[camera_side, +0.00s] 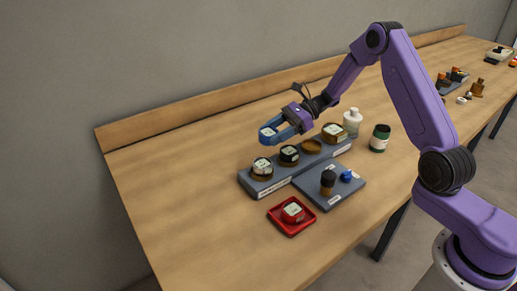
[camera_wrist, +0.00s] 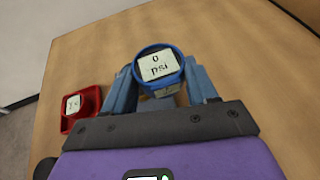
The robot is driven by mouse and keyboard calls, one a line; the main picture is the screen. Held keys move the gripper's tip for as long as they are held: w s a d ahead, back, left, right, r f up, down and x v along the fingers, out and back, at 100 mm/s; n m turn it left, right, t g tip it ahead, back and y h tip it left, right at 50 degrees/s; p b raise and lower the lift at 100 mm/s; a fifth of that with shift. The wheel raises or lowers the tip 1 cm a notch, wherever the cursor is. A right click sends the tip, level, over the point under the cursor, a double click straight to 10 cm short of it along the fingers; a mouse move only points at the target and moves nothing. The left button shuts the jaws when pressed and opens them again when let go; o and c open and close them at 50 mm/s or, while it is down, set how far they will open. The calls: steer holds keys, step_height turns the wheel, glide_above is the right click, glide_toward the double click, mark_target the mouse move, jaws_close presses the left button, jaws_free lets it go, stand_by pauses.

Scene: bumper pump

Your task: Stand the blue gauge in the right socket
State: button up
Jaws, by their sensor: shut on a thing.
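The blue gauge (camera_wrist: 158,66) has a round blue rim and a pale face reading "0 psi" in the wrist view. My gripper (camera_side: 271,135) is shut on it, with its two blue fingers on either side of the gauge. In the side view the blue gauge (camera_side: 267,131) is held in the air, above and behind the left part of a long grey rack (camera_side: 250,184). Between the last two, a brown round socket (camera_side: 311,146) looks empty.
A red tray (camera_side: 283,222) with a red gauge (camera_side: 293,211) stands in front. A grey plate (camera_side: 335,201) carries a dark bottle (camera_side: 327,182) and a small blue part (camera_side: 346,175). A white bottle (camera_side: 352,121) and green jar (camera_side: 379,138) stand right. The table's left is clear.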

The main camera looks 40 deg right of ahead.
steer(key=w, duration=0.1)
steer(key=w+f, duration=0.1)
steer(key=w, duration=0.2)
steer(key=shift+a+f, duration=0.25)
steer(key=shift+f, duration=0.15)
glide_above(254, 155)
step_height(254, 155, down, 5)
steer(key=shift+s+f, duration=0.15)
steer(key=shift+f, duration=0.05)
steer(key=shift+w+f, duration=0.2)
steer(key=shift+f, duration=1.55)
steer(key=shift+f, duration=0.1)
steer(key=o, duration=1.1)
steer(key=shift+f, duration=0.1)
steer(key=shift+o, duration=0.2)
